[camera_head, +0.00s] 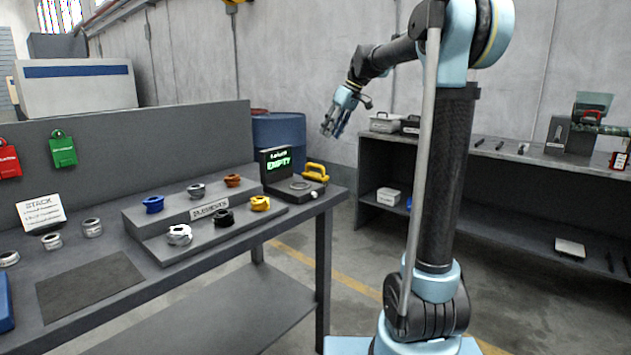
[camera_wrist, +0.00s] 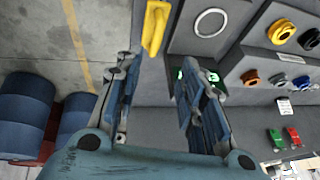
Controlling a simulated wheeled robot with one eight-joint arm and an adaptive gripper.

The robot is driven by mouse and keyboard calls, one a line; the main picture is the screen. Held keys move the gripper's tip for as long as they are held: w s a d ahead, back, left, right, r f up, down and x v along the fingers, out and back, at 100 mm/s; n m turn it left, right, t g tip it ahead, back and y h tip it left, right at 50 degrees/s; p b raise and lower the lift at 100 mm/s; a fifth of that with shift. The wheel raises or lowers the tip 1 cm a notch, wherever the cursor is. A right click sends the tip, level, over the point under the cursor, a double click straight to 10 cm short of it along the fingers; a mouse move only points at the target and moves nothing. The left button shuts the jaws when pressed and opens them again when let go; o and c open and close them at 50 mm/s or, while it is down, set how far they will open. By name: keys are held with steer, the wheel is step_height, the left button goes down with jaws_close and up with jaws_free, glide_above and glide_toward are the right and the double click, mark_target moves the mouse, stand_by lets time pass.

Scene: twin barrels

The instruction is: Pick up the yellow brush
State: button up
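The yellow brush (camera_head: 316,171) lies at the right end of the workbench, beside a dark scale-like device with a green-lit display. Its bristles cannot be made out. My gripper (camera_head: 333,127) is above and to the right of the brush in the head view, pointing down and clear of the bench. In the wrist view my gripper (camera_wrist: 157,62) has its fingers spread apart with nothing between them.
The display device (camera_head: 293,185) stands close left of the brush. A stepped stand (camera_head: 165,242) with several coloured rings is further left. Blue barrels (camera_head: 280,135) stand behind the bench. A second shelf (camera_head: 480,190) is at the right. Floor separates bench and shelf.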

glide_toward(315, 174)
steer(key=shift+s+a+r, duration=0.1)
steer(key=shift+s+a, duration=0.15)
steer(key=shift+a, duration=0.55)
steer(key=shift+w+d+x, duration=0.1)
steer(key=shift+w+x, duration=0.05)
steer(key=shift+x, duration=1.15)
steer(key=shift+w+d+x, duration=0.1)
steer(key=shift+w+x, duration=0.05)
steer(key=shift+x, duration=1.1)
jaws_close()
